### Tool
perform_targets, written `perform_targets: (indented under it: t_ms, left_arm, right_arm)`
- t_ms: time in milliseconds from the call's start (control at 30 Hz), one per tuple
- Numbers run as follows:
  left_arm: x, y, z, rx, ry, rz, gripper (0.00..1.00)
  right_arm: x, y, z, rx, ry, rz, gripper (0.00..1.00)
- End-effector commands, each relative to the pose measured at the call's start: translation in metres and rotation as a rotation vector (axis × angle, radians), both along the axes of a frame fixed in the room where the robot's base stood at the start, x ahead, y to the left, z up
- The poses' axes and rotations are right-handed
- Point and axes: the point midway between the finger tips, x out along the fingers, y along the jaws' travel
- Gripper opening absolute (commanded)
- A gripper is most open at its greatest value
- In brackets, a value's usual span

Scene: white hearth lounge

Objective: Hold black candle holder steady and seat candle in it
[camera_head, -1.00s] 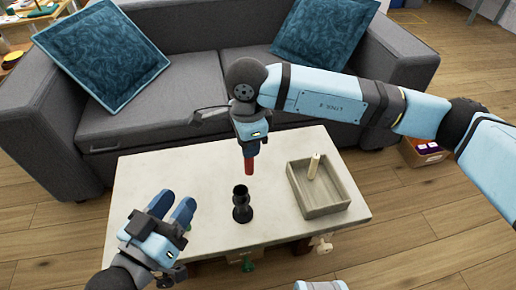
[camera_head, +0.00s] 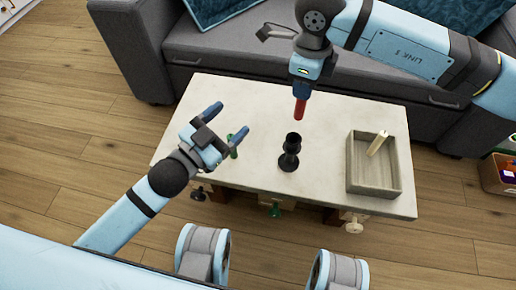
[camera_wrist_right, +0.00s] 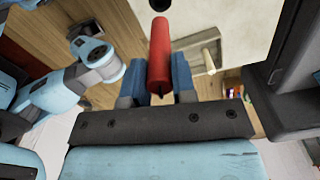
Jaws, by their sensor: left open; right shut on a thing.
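The black candle holder (camera_head: 290,152) stands upright on the pale table, its top open and empty. My right gripper (camera_head: 302,88) is shut on a red candle (camera_head: 299,109), which points down above and slightly right of the holder, apart from it. The right wrist view also shows the red candle (camera_wrist_right: 159,55) between the blue fingers of my right gripper (camera_wrist_right: 160,88). My left gripper (camera_head: 226,122) is open and empty, left of the holder and apart from it.
The pale table (camera_head: 240,100) has a bare back left area. A tray (camera_head: 373,186) on its right holds a cream candle (camera_head: 378,143). A green item (camera_head: 236,141) shows beside my left gripper. A grey sofa (camera_head: 215,55) stands behind the table.

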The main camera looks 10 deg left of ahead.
Motion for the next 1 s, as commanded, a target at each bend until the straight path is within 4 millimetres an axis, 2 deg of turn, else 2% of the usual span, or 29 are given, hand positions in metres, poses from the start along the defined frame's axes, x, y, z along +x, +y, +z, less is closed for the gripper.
perform_targets:
  t_ms: [33, 67, 200, 300, 400, 500, 667, 1000]
  left_arm:
    - [0.013, 0.001, -0.018, 0.058, -0.054, -0.052, 0.70]
    - [0.017, -0.004, -0.031, 0.056, -0.051, -0.088, 0.70]
    - [0.023, -0.032, -0.092, -0.029, 0.071, -0.239, 0.70]
    - [0.022, -0.042, -0.128, -0.065, 0.153, -0.318, 0.70]
    - [0.021, -0.047, -0.151, -0.088, 0.215, -0.367, 0.70]
    - [0.020, -0.051, -0.163, -0.101, 0.248, -0.394, 0.70]
    - [0.027, -0.061, -0.167, -0.106, 0.259, -0.403, 0.70]
    - [0.065, -0.112, -0.166, -0.108, 0.258, -0.401, 0.70]
  right_arm:
    - [0.000, 0.000, 0.000, 0.000, 0.000, 0.000, 0.01]
    - [0.000, 0.000, 0.000, 0.000, 0.000, 0.000, 0.01]
    - [0.000, 0.000, 0.000, 0.000, 0.000, 0.001, 0.01]
    - [0.000, 0.000, 0.000, 0.000, 0.000, 0.001, 0.01]
    - [0.000, 0.000, 0.000, 0.000, 0.000, 0.001, 0.01]
    - [0.000, 0.000, 0.000, 0.000, 0.000, 0.001, 0.01]
    - [0.000, 0.000, 0.000, 0.000, 0.000, 0.001, 0.01]
    - [0.000, 0.000, 0.000, 0.000, 0.000, 0.001, 0.01]
